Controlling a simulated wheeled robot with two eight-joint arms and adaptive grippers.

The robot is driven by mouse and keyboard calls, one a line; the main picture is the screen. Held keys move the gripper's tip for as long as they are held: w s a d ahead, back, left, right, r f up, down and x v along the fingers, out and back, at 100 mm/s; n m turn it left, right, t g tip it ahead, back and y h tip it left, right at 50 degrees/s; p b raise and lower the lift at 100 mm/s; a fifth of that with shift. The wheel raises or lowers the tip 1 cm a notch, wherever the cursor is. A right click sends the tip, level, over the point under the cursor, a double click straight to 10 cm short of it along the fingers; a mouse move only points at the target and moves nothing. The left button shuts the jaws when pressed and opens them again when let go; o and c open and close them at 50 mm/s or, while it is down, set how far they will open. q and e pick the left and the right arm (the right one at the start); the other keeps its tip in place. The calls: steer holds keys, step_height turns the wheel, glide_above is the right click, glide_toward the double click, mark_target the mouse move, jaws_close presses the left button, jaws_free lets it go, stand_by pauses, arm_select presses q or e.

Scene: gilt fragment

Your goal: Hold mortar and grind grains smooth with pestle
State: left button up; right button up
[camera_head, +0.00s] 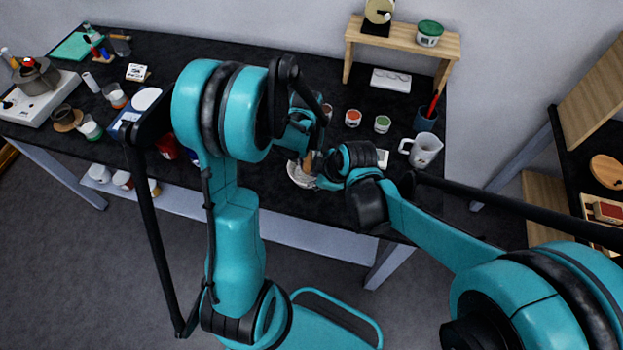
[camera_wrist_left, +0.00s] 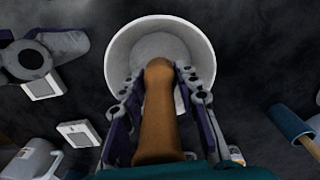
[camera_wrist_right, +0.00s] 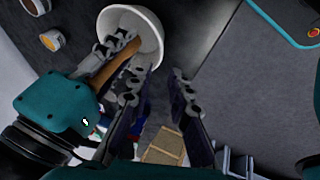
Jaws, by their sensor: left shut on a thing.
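The white mortar bowl (camera_head: 297,178) stands at the table's front edge, partly hidden by my arms; it fills the top of the left wrist view (camera_wrist_left: 123,50). The brown wooden pestle (camera_wrist_left: 158,120) is clasped between the fingers of my left gripper (camera_wrist_left: 160,88), its rounded end over the bowl's inside. In the right wrist view the pestle (camera_wrist_right: 104,66) leans into the bowl (camera_wrist_right: 150,32). My right gripper (camera_wrist_right: 163,75) has its fingers apart beside the bowl's rim, with nothing seen between them. I cannot tell whether a finger touches the bowl. Grains cannot be made out.
Two small jars (camera_head: 353,118) and a white mug (camera_head: 423,150) stand to the right on the dark table (camera_head: 270,85). A wooden stand (camera_head: 405,38) is behind. A hot plate (camera_head: 40,95) and cups crowd the left side. Both arms are close together around the bowl.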

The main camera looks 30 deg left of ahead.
mark_target(304, 184)
steer(key=x, duration=1.1)
steer(key=shift+w+a+f, duration=0.1)
steer(key=shift+w+f, duration=0.05)
steer(key=shift+f, duration=0.1)
jaws_close()
stand_by(0.7)
